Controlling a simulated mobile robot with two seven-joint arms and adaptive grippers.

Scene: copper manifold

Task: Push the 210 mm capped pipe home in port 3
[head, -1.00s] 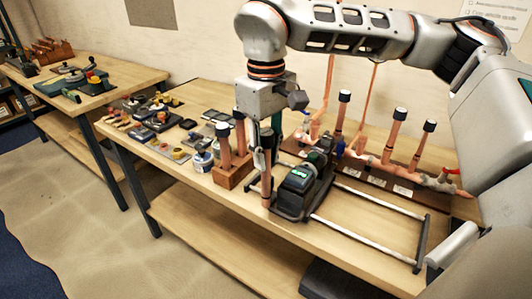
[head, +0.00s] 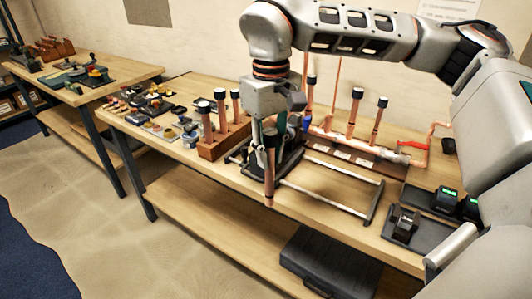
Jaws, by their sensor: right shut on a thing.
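My right gripper (head: 268,128) is shut on a copper pipe (head: 269,185) with a dark cap near its top. The pipe hangs upright, its bare lower end in front of the bench's near edge in the picture. The copper manifold (head: 330,133) runs along the back of the bench, to the right of the gripper. Upright pipes with dark, pale-topped caps stand along it, two of them at the right (head: 354,112) and (head: 377,122). The gripper and arm hide part of the manifold. Which port is 3 cannot be read. My left gripper is not in view.
A wooden rack (head: 222,141) with several capped pipes stands left of the gripper. A dark device with a metal rail frame (head: 327,194) lies right behind the held pipe. Dark trays with green-lit units (head: 446,197) sit at the right. A dark case (head: 330,262) is on the lower shelf.

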